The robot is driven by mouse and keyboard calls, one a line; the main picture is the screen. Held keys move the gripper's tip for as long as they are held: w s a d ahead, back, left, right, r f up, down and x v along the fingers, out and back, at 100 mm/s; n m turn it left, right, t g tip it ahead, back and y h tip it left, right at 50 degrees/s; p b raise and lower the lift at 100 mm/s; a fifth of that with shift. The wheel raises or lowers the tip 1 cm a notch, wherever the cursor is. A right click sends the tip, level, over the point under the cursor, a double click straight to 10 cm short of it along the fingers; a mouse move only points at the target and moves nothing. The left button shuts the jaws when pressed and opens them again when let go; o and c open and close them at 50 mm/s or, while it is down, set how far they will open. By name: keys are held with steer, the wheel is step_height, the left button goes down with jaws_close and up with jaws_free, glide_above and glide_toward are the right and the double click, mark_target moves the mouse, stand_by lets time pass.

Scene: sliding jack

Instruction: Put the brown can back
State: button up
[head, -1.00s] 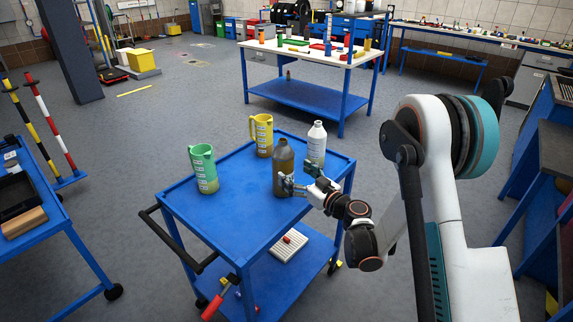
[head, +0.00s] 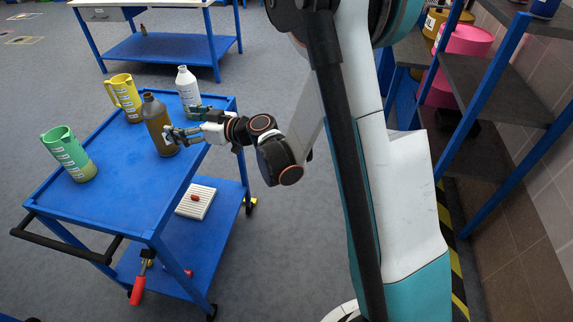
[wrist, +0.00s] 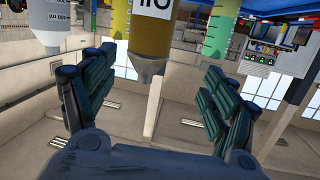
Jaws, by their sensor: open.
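The brown can (head: 157,125), a bottle-shaped container with a narrow neck, stands upright on the blue trolley's top (head: 125,190). My gripper (head: 182,122) is beside it at the trolley's right side, with its fingers spread level with the can. In the wrist view the picture is upside down, and the brown can (wrist: 150,35) shows between the open fingers of my gripper (wrist: 155,88). I cannot tell whether a finger touches it.
A green jug (head: 70,155), a yellow jug (head: 125,97) and a white bottle (head: 188,90) stand around the can on the trolley. A white ribbed tray (head: 195,202) lies on its lower shelf. A shelving rack (head: 500,90) stands at the right.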

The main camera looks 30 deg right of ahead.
steer(key=s+d+r+m+g+h, duration=0.1)
steer(key=s+d, duration=0.4)
steer(key=s, duration=0.6)
steer(key=s+d+r+m+g+h, duration=0.2)
steer(key=s+d+r+m+h, duration=0.1)
steer(key=s, duration=0.8)
steer(key=s+d+r+m+g+h, duration=0.2)
steer(key=s+d+h, duration=0.4)
steer(key=s, duration=0.5)
steer(key=shift+d+r+m+h, duration=0.2)
steer(key=shift+d+m+h, duration=0.2)
steer(key=shift+d+m, duration=0.45)
